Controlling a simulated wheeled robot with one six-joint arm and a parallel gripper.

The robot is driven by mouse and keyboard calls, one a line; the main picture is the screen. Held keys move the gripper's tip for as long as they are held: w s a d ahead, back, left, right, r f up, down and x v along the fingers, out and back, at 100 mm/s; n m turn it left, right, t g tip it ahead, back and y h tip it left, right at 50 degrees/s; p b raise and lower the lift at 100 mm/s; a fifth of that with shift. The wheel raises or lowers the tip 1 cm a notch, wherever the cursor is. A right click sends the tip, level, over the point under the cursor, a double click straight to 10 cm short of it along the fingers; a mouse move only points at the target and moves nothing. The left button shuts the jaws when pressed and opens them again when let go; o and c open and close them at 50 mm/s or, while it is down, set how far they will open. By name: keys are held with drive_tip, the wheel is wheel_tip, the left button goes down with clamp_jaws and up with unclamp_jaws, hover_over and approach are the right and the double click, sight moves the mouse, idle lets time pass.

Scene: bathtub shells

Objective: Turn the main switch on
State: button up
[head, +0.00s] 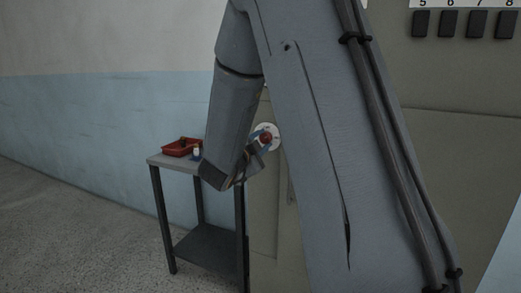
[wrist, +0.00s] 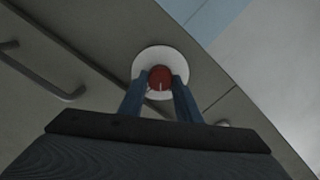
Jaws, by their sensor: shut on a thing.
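The main switch is a red rotary knob (wrist: 160,77) on a round white plate (wrist: 152,60) fixed to a grey-beige cabinet face. In the head view the knob (head: 266,137) and its white plate (head: 274,129) show just beyond my gripper (head: 257,145). In the wrist view my gripper (wrist: 160,88) has its two blue fingers on either side of the knob, shut on it. A short pale mark shows on the knob's front. The labels on the plate are too small to read, and my arm hides much of the cabinet in the head view.
A grey side table (head: 170,161) with a lower shelf stands left of the cabinet (head: 440,75), holding a red tray (head: 182,147) and a small bottle (head: 197,153). Dark numbered switches (head: 449,24) sit at upper right. A bar handle (wrist: 42,82) is on the cabinet. Floor at left is clear.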

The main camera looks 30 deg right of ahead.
drive_tip(key=m+b, duration=0.4)
drive_tip(key=b, duration=0.1)
drive_tip(key=shift+f+m, duration=0.2)
drive_tip(key=shift+m, duration=0.1)
drive_tip(key=m+b, duration=0.4)
drive_tip(key=b, duration=0.1)
drive_tip(key=shift+s+r+m, duration=0.1)
drive_tip(key=shift+m, duration=0.2)
drive_tip(key=o, duration=1.1)
drive_tip(key=shift+c, duration=0.2)
drive_tip(key=v, duration=0.7)
drive_tip(key=shift+s+a, duration=0.25)
drive_tip(key=shift+a, duration=0.05)
